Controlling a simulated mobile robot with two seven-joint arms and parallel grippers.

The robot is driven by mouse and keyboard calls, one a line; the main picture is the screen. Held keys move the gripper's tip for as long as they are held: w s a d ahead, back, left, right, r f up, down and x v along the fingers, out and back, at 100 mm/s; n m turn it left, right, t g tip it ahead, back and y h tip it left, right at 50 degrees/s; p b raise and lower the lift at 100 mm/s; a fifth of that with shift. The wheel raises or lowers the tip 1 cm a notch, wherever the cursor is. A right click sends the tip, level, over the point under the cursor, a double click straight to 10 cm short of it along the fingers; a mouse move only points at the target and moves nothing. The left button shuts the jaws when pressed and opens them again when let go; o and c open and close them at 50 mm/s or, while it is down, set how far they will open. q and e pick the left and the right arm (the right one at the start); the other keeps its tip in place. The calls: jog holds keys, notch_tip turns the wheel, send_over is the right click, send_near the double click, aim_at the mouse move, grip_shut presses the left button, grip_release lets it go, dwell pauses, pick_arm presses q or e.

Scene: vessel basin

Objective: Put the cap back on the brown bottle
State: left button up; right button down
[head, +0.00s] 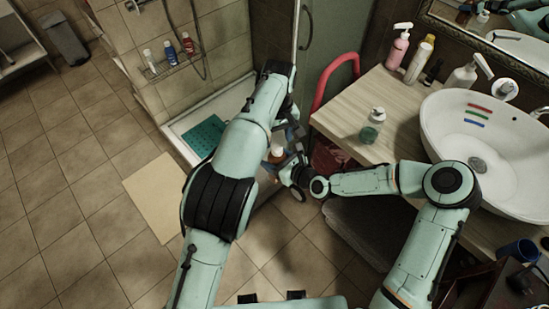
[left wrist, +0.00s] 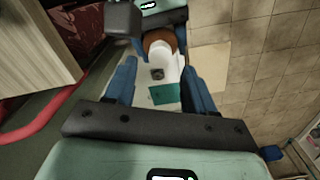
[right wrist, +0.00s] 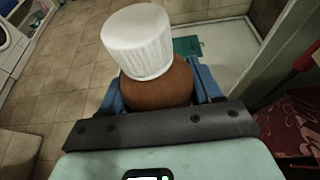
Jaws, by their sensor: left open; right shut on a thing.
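The brown bottle (right wrist: 157,88) is held in my right gripper (head: 287,172), whose fingers are shut around its body. The white cap (right wrist: 137,40) sits at the top of the bottle's mouth in the right wrist view. I cannot tell whether it is fully seated. The bottle (head: 275,156) and cap (head: 277,148) show small in the head view between my two arms. In the left wrist view the cap (left wrist: 163,60) appears between the spread fingers of my left gripper (left wrist: 160,82), which is open and empty. No left finger touches the cap in the right wrist view.
A wooden counter (head: 345,115) with a washbasin (head: 490,130) and a soap dispenser (head: 372,125) stands at right. A red curved rail (head: 325,85) is close to my grippers. The shower tray (head: 185,120) holds a teal mat (head: 204,136).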

aim_at(277, 147)
pick_arm(q)
jog(key=shift+f, duration=2.3)
grip_shut()
jog(key=shift+o, duration=0.7)
grip_release()
jog(key=shift+r, duration=0.1)
